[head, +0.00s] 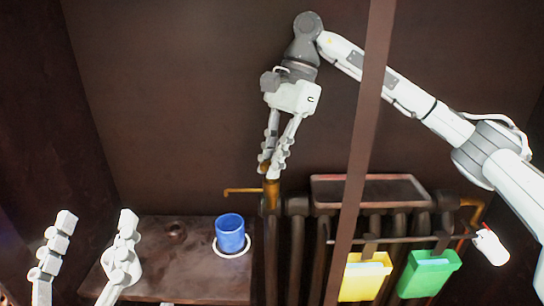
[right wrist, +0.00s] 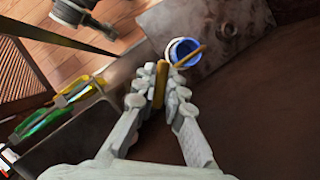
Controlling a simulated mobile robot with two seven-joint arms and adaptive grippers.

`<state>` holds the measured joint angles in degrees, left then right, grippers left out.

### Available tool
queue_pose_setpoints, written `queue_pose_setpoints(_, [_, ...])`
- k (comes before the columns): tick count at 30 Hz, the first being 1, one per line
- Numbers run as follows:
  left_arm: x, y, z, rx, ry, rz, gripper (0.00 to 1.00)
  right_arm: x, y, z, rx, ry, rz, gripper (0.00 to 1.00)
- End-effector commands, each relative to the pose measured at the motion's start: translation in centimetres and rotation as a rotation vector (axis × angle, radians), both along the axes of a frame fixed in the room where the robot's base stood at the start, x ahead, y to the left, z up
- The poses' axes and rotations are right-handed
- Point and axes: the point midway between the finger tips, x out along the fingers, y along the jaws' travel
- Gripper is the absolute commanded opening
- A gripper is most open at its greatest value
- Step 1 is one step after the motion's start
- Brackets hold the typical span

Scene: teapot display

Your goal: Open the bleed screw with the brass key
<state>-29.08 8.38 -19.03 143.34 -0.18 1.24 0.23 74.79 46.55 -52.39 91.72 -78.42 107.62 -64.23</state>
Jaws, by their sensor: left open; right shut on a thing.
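The brass key (right wrist: 159,86) is between the fingers of my right gripper (right wrist: 160,82), which is shut on it. In the head view my right gripper (head: 272,167) points down at the left end of the radiator (head: 296,204). A brownish brass part (head: 272,194) shows just below its fingertips; I cannot tell where the key ends and the bleed screw begins. A thin brass spout (head: 242,190) sticks out to the left there. A blue cup (head: 230,233) stands below the spout on a white ring. My left gripper (head: 97,222) is open and empty at lower left.
The brown shelf (head: 190,270) has clear room left of the cup. A shallow tray (head: 370,190) lies on the radiator. Yellow (head: 365,277) and green (head: 428,274) holders hang on its front. A slanted brown post (head: 367,110) crosses the view. A white knob (head: 490,247) is at right.

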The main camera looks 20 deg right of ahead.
Motion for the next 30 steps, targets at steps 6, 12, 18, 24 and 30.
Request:
queue_pose_setpoints(6, [0.0, 0.0, 0.4, 0.0, 0.0, 0.0, 0.61, 0.0, -0.1, 0.3, 0.0, 0.012, 0.101, 0.0])
queue_pose_setpoints(12, [0.0, 0.0, 0.4, 0.0, 0.0, 0.0, 0.61, 0.0, 0.0, 0.4, 0.002, 0.012, 0.103, 0.0])
queue_pose_setpoints(18, [0.0, 0.0, 1.0, 0.0, 0.0, 0.0, 0.61, 0.0, 0.2, 0.8, 0.002, 0.011, 0.277, 0.0])
queue_pose_setpoints(24, [0.0, 0.0, 1.6, 0.0, 0.0, 0.0, 0.61, 0.0, 0.1, 0.8, 0.0, 0.009, 0.405, 0.0])
queue_pose_setpoints(30, [0.0, 0.0, 2.2, 0.0, 0.0, 0.0, 0.61, 0.0, 0.1, 0.7, -0.002, 0.01, 0.448, 0.0])
